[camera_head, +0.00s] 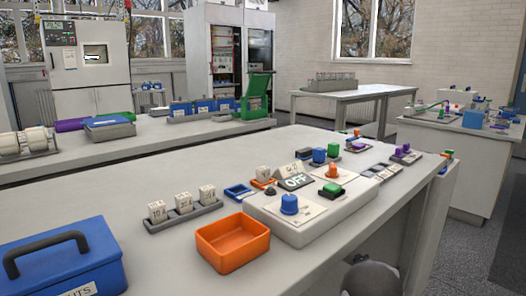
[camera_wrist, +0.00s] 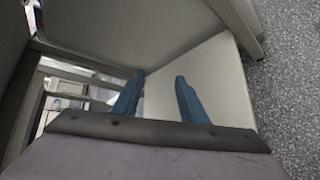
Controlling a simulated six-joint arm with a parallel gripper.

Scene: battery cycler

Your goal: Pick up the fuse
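No object is labelled as the fuse. Small white blocks with dark numbers, which may be fuses, stand upright in a grey rack on the near bench in the head view: a left one (camera_head: 157,211), a middle one (camera_head: 184,202) and a right one (camera_head: 207,194). A similar white block (camera_head: 263,174) stands behind them in an orange holder. My gripper (camera_wrist: 159,76) shows in the wrist view with two blue fingers apart and nothing between them. It faces pale panels and the floor, away from the blocks. The fingers are not visible in the head view.
An orange open tray (camera_head: 232,244) sits in front of the rack, beside a white control box (camera_head: 310,222) with a blue knob and an OFF sign. A blue lidded box (camera_head: 62,262) with a dark handle stands at near left. The bench's left middle is clear.

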